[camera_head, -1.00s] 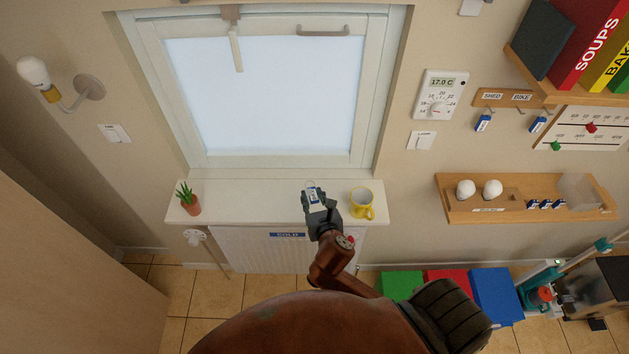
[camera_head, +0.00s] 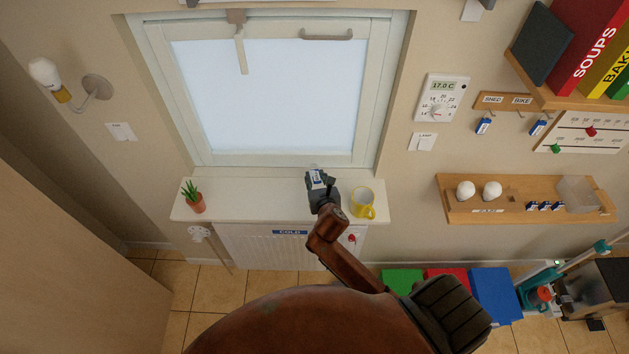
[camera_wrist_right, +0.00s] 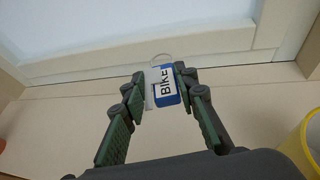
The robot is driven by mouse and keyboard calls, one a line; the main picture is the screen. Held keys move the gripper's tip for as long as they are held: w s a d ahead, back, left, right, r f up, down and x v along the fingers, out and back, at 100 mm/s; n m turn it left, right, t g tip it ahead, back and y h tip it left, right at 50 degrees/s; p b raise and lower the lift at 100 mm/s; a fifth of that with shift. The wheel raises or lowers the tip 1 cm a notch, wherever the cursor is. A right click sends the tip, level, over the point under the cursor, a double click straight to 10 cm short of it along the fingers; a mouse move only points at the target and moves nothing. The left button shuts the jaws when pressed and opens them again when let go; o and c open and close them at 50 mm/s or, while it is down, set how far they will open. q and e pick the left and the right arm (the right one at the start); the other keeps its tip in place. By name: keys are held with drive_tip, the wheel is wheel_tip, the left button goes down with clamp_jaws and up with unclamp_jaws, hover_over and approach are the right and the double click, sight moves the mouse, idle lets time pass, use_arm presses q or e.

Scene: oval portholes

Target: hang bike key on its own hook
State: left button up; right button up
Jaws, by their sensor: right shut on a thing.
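The bike key has a blue and white tag (camera_wrist_right: 167,86) that reads BIKE, with a pale ring at its top. My right gripper (camera_wrist_right: 160,98) is shut on this tag. In the head view the tag (camera_head: 316,176) and the right gripper (camera_head: 321,187) are above the window sill, left of the yellow mug. The wooden hook rack (camera_head: 505,100) is on the wall at right, labelled SHED and BIKE. One blue-tagged key (camera_head: 483,126) hangs below SHED and another (camera_head: 538,127) hangs at the right end; their lettering is too small to read. A small hook between them looks bare. My left gripper is out of view.
The sill (camera_head: 255,198) also holds a potted plant (camera_head: 194,197) and the yellow mug (camera_head: 363,202). A thermostat (camera_head: 441,98) is left of the rack. A shelf with binders (camera_head: 590,50) juts out above the rack; a wooden ledge (camera_head: 525,200) is below.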

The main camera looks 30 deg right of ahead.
sight(315, 177)
drive_tip(key=w+f, duration=0.1)
drive_tip(key=f, duration=0.1)
drive_tip(key=w+d+f, duration=0.1)
drive_tip(key=w+f, duration=0.1)
drive_tip(key=shift+d, duration=0.15)
drive_tip(key=shift+w+d+f, duration=0.2)
drive_tip(key=shift+w+f, duration=0.1)
drive_tip(key=shift+f, duration=0.15)
drive_tip(key=shift+w+d+f, duration=0.1)
drive_tip(key=shift+w+f, duration=0.05)
drive_tip(key=shift+f, duration=0.5)
drive_tip(key=shift+w+d+f, duration=0.1)
drive_tip(key=shift+w+f, duration=0.05)
drive_tip(key=shift+f, duration=0.45)
drive_tip(key=shift+w+f+p, duration=0.1)
drive_tip(key=shift+f+p, duration=0.2)
drive_tip(key=shift+f, duration=0.15)
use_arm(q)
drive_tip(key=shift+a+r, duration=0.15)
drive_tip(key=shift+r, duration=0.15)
use_arm(e)
drive_tip(key=shift+f, duration=0.2)
drive_tip(key=shift+f, duration=0.1)
drive_tip(key=o, duration=1.2)
drive_tip(key=shift+c, duration=0.2)
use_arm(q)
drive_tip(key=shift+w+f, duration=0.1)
